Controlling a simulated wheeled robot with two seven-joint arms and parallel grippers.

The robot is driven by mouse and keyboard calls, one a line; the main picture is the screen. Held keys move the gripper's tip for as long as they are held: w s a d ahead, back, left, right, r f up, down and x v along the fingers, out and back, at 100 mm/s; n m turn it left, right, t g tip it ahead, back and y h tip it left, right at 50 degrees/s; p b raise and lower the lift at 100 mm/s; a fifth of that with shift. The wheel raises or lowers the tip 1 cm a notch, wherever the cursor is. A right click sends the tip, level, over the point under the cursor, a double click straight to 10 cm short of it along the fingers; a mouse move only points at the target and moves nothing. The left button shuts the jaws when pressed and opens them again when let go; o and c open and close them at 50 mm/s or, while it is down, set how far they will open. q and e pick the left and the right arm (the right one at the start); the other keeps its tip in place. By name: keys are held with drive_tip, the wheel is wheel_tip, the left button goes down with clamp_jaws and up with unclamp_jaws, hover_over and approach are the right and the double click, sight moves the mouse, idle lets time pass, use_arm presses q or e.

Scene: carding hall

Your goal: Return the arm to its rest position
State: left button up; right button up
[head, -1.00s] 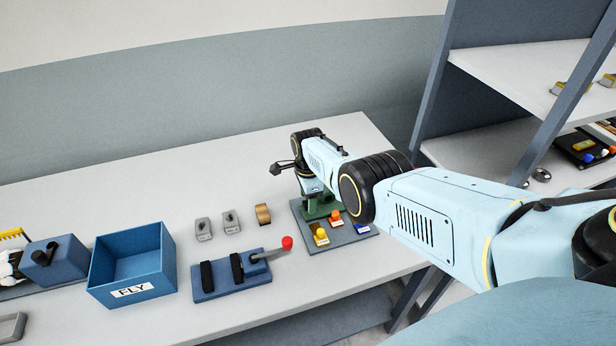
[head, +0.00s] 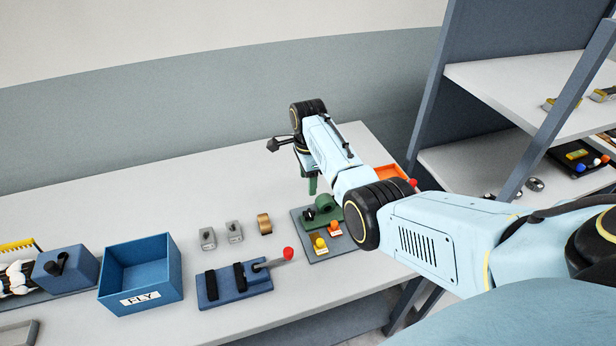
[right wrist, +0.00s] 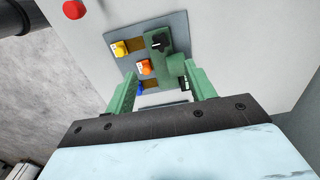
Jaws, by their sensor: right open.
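My right arm reaches in from the right in the head view. Its gripper (head: 312,184) has green fingers and hangs above the bench, behind the small control panel (head: 322,256), partly hidden by the arm. In the right wrist view the two green fingers of the gripper (right wrist: 162,88) stand apart with nothing held between them. The panel (right wrist: 124,38) lies beyond them, with a yellow knob (right wrist: 119,48), an orange knob (right wrist: 144,67) and a green block (right wrist: 158,43). My left gripper is not in view.
On the bench (head: 110,215) stand a blue FLY bin (head: 140,298), a blue lever block (head: 235,288) with a red knob, two small grey pieces and a brass ring (head: 264,224). An orange tray (head: 390,172) is partly behind my arm. Shelving (head: 470,160) rises at right.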

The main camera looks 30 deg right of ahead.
idle(0.5)
